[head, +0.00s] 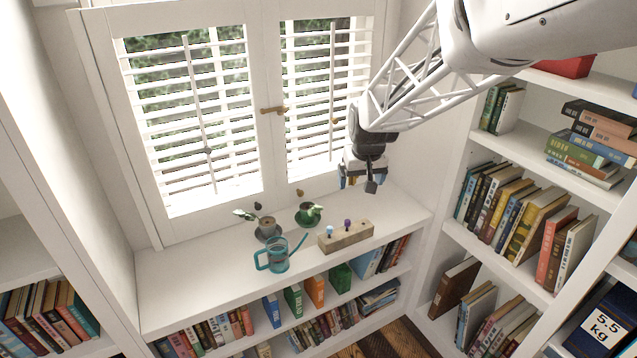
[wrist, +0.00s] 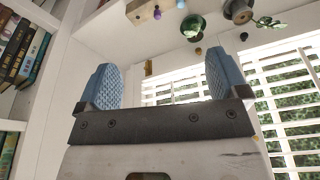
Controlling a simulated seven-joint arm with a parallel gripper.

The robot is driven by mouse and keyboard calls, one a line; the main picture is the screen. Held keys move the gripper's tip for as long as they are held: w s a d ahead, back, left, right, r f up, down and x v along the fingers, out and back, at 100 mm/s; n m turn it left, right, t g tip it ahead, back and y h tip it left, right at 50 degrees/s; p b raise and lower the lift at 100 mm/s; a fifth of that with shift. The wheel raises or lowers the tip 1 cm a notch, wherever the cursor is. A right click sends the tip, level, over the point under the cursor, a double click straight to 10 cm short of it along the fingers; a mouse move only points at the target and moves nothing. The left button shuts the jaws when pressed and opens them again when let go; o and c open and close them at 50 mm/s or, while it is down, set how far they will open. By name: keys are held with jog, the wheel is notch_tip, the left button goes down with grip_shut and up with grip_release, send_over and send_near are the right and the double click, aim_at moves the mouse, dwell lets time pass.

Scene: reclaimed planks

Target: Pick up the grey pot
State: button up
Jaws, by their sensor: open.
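The grey pot (head: 267,229) holds a small leafy plant and stands on the white window-side shelf top, left of the green pot (head: 309,217). In the wrist view the grey pot (wrist: 238,12) shows at the top edge, partly cut off, with its leaves to the right. My gripper (head: 357,183) hangs in front of the right shutter, above and to the right of the pots and apart from them. In the wrist view its two blue ridged fingers (wrist: 160,62) are spread wide with nothing between them.
A teal watering can (head: 278,255) stands in front of the grey pot, its spout pointing right. A wooden block (head: 346,237) with small coloured knobs lies to the right. White shutters (head: 190,115) rise behind. The shelf top's left part is clear. Bookshelves (head: 530,190) stand right.

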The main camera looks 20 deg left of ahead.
jog(key=w+a+f+n, duration=0.1)
jog(key=w+a+f, duration=0.2)
jog(key=a+f, duration=0.45)
jog(key=w+a+f+n, duration=0.1)
jog(key=w+a+f, duration=0.25)
jog(key=a, duration=0.65)
jog(key=n, duration=0.2)
send_near(267, 223)
jog(key=shift+w+d+f+y, duration=0.1)
jog(key=shift+f+y, duration=0.1)
jog(key=shift+f, duration=0.15)
jog(key=shift+w+d+f+y, duration=0.1)
jog(key=shift+f+y, duration=0.1)
jog(key=shift+f, duration=0.2)
jog(key=shift+f, duration=0.1)
jog(key=shift+x, duration=1.2)
jog(key=shift+x, duration=2.6)
jog(key=shift+s+d, duration=0.1)
jog(key=shift+s, duration=0.15)
jog(key=c, duration=1.2)
jog(key=shift+c, duration=0.2)
